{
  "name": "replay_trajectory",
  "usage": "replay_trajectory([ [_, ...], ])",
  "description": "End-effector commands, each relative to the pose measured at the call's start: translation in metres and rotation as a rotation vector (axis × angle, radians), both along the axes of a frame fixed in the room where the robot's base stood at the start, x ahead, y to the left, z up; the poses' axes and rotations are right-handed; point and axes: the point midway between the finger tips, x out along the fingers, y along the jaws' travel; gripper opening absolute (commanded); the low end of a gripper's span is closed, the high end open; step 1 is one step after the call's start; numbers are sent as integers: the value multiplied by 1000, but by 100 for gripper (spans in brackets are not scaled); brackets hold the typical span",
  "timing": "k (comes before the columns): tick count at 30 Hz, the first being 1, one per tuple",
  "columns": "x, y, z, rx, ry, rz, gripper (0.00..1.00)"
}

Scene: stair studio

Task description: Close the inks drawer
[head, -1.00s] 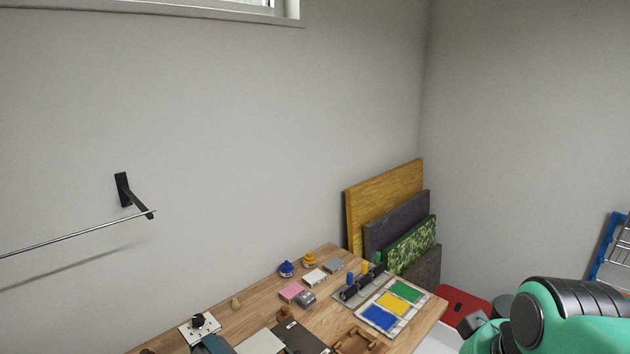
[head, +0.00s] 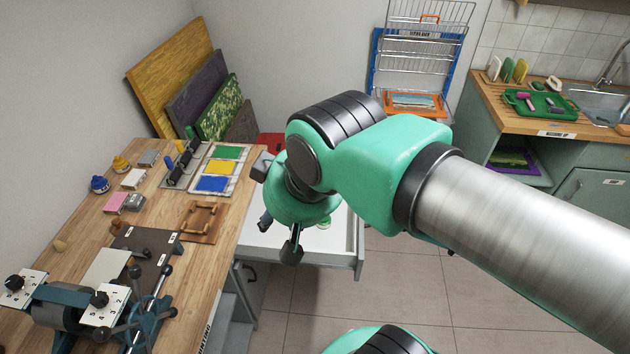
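The inks drawer (head: 345,240) is pulled out from the right side of the wooden worktable. Its pale interior and grey front panel show, and a small item lies inside, partly covered by my arm. My gripper (head: 278,240) points down over the drawer's left part, near the table edge. Its two dark fingers are apart with nothing seen between them. I cannot tell how high it is above the drawer. My arm hides much of the drawer's back and middle.
The worktable (head: 150,215) holds ink pads, rollers, a colour tray (head: 215,168) and a press (head: 95,310). Boards (head: 190,85) lean at the back wall. A drying rack (head: 420,60) and a sink counter (head: 540,120) stand behind. The tiled floor (head: 330,310) in front is clear.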

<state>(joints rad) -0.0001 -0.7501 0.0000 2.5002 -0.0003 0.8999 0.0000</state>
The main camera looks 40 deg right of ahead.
Motion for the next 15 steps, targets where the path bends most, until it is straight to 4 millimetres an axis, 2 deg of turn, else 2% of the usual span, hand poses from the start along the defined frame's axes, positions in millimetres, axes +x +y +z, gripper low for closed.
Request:
replay_trajectory([
  [1, 0, 0, 0, 0, 1, -1, 22],
  [4, 1, -1, 0, 3, 7, -6, 2],
  [5, 2, -1, -1, 5, 10, -10, 0],
  [15, 23, -19, -11, 65, 128, -118, 0],
])
